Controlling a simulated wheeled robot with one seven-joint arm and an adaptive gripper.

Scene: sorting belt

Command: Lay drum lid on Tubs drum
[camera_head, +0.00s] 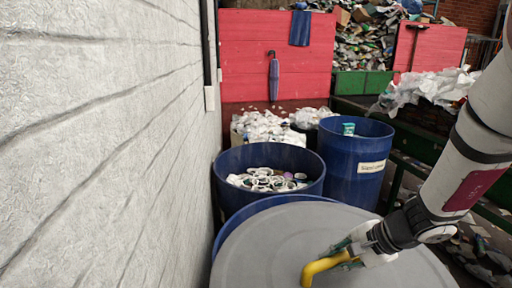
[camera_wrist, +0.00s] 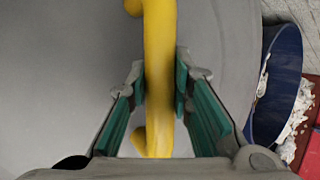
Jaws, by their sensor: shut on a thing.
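The drum lid (camera_head: 270,245) is a wide grey disc with a yellow bar handle (camera_head: 322,267). My gripper (camera_head: 352,254) is shut on that handle; in the wrist view its green pads stand on either side of the handle (camera_wrist: 158,75), with the grey lid (camera_wrist: 60,60) behind. A blue drum rim (camera_head: 224,232) shows around the lid's far left edge. I cannot tell whether the lid touches it, and that drum's inside and label are hidden. Just beyond, an open blue drum (camera_head: 228,199) holds white tub-like pieces (camera_head: 266,180); no label shows on it.
Another open blue drum (camera_head: 345,183), with a pale, unreadable label, stands behind to the right. A grey-white wall (camera_head: 100,150) runs close along the left. White scrap (camera_head: 268,128) lies behind the drums. A green-framed belt (camera_head: 405,142) is at the right.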

